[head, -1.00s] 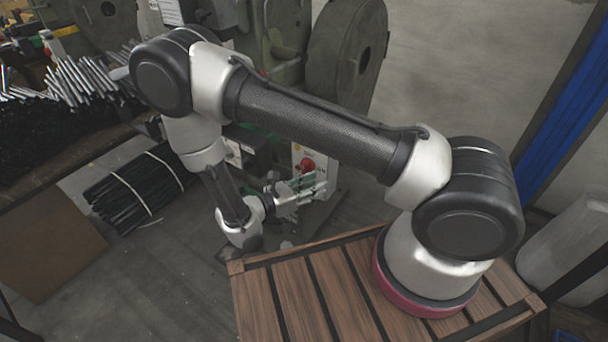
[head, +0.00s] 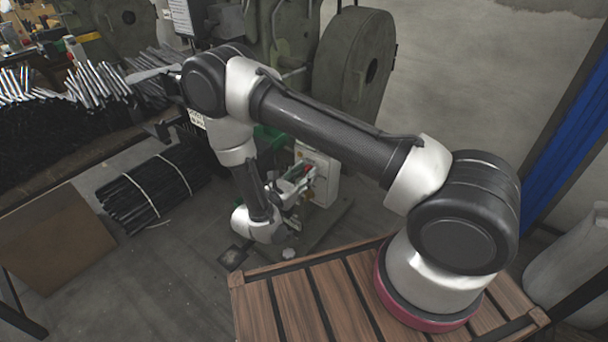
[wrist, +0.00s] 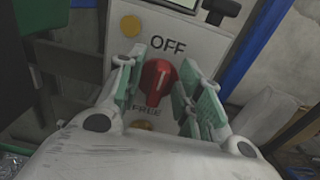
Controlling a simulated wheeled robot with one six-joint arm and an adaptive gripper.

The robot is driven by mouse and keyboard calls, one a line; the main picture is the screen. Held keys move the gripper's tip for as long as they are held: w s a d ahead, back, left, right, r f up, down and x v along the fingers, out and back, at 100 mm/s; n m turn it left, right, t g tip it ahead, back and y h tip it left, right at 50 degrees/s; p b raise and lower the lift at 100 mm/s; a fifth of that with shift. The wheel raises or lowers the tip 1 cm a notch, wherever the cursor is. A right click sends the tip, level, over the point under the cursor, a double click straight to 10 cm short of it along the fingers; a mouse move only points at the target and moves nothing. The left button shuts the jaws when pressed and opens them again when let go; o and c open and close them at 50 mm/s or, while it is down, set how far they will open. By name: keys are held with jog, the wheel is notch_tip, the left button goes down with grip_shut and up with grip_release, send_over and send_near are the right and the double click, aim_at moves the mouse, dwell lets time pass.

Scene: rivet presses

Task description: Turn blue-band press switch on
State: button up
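A red rotary switch (wrist: 157,82) sits on a pale control panel (wrist: 194,38) in the wrist view. The word OFF is printed above it, and its grip stands roughly upright, leaning slightly right toward the top. Lettering below it is partly covered. My gripper (wrist: 163,88) is open, with one green-padded finger on each side of the switch; I cannot tell whether either pad touches it. In the head view my gripper (head: 303,187) is at the front of the press's control box (head: 322,178), and the switch is mostly hidden. No blue band on the press is clearly visible.
A yellow round button (wrist: 131,26) is at the panel's upper left. The press's large wheel (head: 354,65) stands behind my arm. A bundle of black rods (head: 150,188) lies on the floor at left. My base's wooden deck (head: 300,300) is in front.

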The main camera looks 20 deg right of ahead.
grip_shut()
jog(key=shift+m, duration=0.3)
jog(key=shift+s+d+f+m, duration=0.15)
jog(key=shift+s+f+m, duration=0.1)
jog(key=shift+m, duration=2.6)
jog(key=shift+s+d+f+m, duration=0.1)
jog(key=shift+d+f+m, duration=0.1)
jog(key=shift+m, duration=2.7)
jog(key=shift+s+d+f+m, duration=0.1)
jog(key=shift+s+f+m, duration=0.15)
jog(key=shift+m, duration=2.6)
grip_release()
